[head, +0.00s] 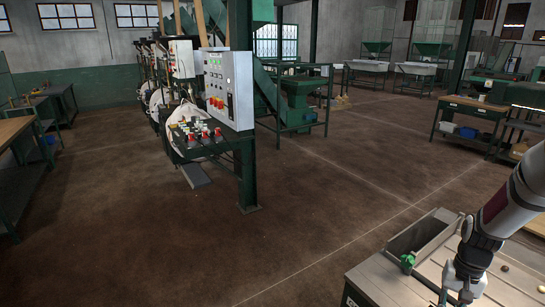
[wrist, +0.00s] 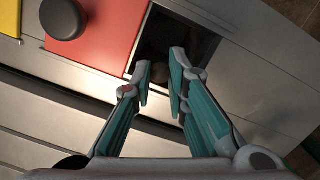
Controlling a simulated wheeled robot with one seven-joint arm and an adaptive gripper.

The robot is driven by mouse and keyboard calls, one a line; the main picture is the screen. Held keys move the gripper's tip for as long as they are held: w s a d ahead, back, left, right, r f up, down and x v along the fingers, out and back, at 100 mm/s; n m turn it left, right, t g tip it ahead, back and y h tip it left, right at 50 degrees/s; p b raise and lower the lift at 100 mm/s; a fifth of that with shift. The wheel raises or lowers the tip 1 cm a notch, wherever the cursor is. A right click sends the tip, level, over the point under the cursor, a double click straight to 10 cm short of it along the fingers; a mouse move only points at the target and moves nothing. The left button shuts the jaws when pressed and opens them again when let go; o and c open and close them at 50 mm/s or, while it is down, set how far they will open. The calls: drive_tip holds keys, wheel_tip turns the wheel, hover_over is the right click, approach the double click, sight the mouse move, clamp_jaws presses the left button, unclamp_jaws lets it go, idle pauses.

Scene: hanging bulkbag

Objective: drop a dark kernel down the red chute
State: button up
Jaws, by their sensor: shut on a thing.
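My gripper (wrist: 161,77) is shut on a small dark brown kernel (wrist: 160,73), partly in shadow between the teal-padded fingertips in the wrist view. The fingertips are over a dark square opening (wrist: 188,36) beside a red panel (wrist: 110,25), which appears to mark the red chute. Whether the kernel is above the rim or inside the opening I cannot tell. In the head view my gripper (head: 460,288) is low over the metal-topped bench (head: 385,275); the held kernel and the red panel do not show there.
A black round knob (wrist: 63,18) sits on the red panel, with a yellow panel (wrist: 10,17) beside it. In the head view an open metal trough (head: 420,235) and a green knob (head: 407,261) are left of my arm.

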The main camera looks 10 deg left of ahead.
drive_tip(key=shift+f+b, duration=0.35)
drive_tip(key=shift+f, duration=1.55)
drive_tip(key=o, duration=0.8)
drive_tip(key=shift+c, duration=0.2)
drive_tip(key=shift+r, duration=0.1)
drive_tip(key=shift+w+r, duration=0.1)
drive_tip(key=shift+r, duration=0.1)
wheel_tip(320, 180, up, 11)
drive_tip(key=w, duration=0.1)
drive_tip(key=shift+w+d+r, duration=0.15)
drive_tip(key=shift+r, duration=0.05)
